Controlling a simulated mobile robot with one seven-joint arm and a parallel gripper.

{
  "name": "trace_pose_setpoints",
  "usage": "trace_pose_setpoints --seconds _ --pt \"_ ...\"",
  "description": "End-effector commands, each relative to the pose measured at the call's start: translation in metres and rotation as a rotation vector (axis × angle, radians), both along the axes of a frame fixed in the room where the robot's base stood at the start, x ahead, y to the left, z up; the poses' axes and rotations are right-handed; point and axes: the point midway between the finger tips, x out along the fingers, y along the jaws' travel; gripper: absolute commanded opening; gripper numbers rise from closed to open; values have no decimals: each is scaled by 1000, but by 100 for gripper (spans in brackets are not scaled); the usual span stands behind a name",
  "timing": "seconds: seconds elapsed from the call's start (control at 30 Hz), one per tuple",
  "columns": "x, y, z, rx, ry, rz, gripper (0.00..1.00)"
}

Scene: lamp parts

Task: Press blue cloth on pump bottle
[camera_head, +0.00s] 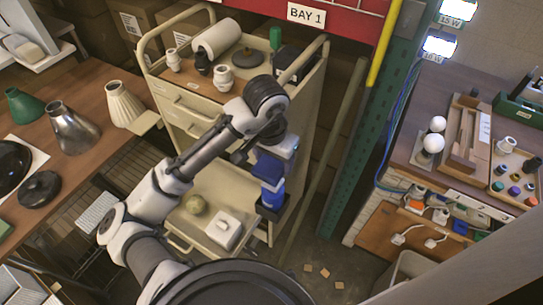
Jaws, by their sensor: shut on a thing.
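My gripper (271,207) hangs pointing down in front of the cream trolley's right side, clear of the benches. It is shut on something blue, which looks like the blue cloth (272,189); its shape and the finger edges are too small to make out. Several small bottles stand on the lower shelf of the right bench, among them a white one with an orange part (415,194) and a white one (440,215). I cannot tell which is the pump bottle. A small blue item (460,227) lies beside them. My gripper is well left of these bottles.
The cream trolley (187,104) carries a white roll, jars and a dark lid on top. The left bench (84,88) holds lamp shades. The right bench top (409,152) bears white bulbs and a tray of small parts. A green post (357,135) stands between.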

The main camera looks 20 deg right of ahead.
Motion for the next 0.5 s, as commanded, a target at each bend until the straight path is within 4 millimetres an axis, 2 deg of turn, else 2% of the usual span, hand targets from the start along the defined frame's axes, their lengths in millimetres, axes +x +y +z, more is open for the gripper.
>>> trace_pose_setpoints --seconds 0.27,0.5 --pt "0 0 -22 0 1 0 45" --pt "0 0 -50 0 0 -1 45"
